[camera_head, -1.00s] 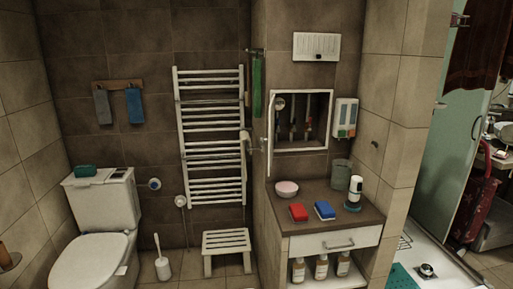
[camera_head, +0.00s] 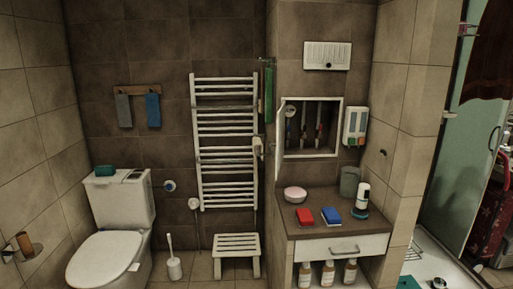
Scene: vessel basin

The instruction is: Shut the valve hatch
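The valve hatch is a white-framed wall recess (camera_head: 340,125) above the counter, and it stands open. Pipes and valves (camera_head: 318,122) and a round gauge-like part show inside it. Its white door (camera_head: 281,128) is hinged on the left side of the frame. The door is swung out towards me and seen nearly edge-on. My gripper is not in view.
Below the hatch, a brown counter (camera_head: 310,232) carries a pink bowl (camera_head: 295,194), red and blue items, a grey cup and a white bottle. A soap dispenser (camera_head: 355,126) hangs right of the hatch. A towel radiator (camera_head: 225,140) and white stool (camera_head: 237,241) stand left.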

